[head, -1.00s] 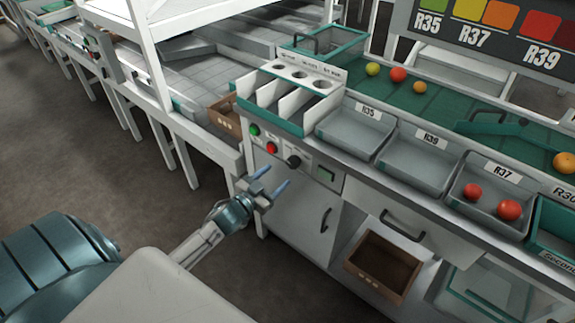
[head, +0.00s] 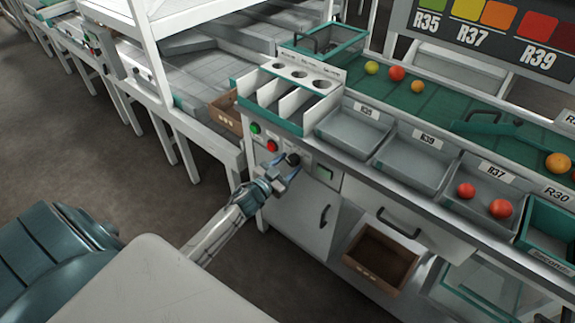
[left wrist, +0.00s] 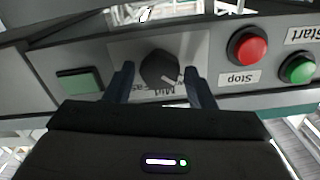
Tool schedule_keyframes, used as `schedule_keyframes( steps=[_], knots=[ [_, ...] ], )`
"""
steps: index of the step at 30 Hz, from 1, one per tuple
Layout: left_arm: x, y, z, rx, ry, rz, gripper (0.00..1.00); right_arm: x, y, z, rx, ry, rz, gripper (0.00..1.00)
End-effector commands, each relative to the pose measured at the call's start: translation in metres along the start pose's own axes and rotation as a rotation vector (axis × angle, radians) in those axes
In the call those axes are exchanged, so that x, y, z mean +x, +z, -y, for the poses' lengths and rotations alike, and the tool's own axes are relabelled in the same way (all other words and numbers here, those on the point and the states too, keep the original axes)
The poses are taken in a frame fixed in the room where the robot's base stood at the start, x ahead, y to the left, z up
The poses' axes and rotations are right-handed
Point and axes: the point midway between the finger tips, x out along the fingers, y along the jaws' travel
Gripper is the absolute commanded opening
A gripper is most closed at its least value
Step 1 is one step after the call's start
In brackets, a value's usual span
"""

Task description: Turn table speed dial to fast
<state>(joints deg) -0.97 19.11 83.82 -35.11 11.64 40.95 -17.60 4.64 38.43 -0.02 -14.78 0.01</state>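The black speed dial (head: 293,159) sits on the grey front panel of the sorting table, right of the red stop button. In the left wrist view the dial (left wrist: 160,68) lies between the two fingers of my left gripper (left wrist: 160,80), with a small gap on each side. Its white pointer mark points to the lower right there, and the label, upside down, is partly hidden by my gripper. My left gripper (head: 279,168) is open at the panel, its fingertips around the dial. My right gripper is not in view.
The red stop button (left wrist: 248,48) and green start button (left wrist: 298,68) are beside the dial, with a green square (left wrist: 79,82) on its other side. Grey trays (head: 355,130) line the table edge above. A drawer handle (head: 398,223) sticks out lower right.

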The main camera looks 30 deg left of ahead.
Motion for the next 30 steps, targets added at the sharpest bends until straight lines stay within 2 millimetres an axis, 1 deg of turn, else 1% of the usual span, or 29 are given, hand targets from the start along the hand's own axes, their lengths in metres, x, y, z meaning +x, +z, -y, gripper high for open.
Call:
schedule_keyframes(
  steps=[1,3,5,11,17,23,30],
  knots=[
    [-0.0001,0.0000,0.0001,0.000,0.000,0.000,0.39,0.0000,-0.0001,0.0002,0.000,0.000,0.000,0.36],
    [-0.0002,0.0000,0.0001,0.000,0.000,0.000,0.26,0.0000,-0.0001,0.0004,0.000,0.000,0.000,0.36],
    [-0.0002,0.0000,0.0001,0.000,0.000,0.000,0.14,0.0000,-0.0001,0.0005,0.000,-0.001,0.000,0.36],
    [-0.0003,0.0000,0.0002,0.008,0.000,0.000,0.14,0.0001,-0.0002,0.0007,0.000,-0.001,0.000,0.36],
    [-0.0003,0.0002,0.0001,0.068,0.000,0.000,0.14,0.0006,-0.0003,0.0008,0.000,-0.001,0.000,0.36],
    [-0.0003,0.0004,0.0000,0.201,0.001,0.000,0.14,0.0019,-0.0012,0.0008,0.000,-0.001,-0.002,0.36],
    [-0.0003,0.0011,0.0000,0.423,0.000,0.001,0.14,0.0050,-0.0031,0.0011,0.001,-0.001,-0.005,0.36]
  ],
)
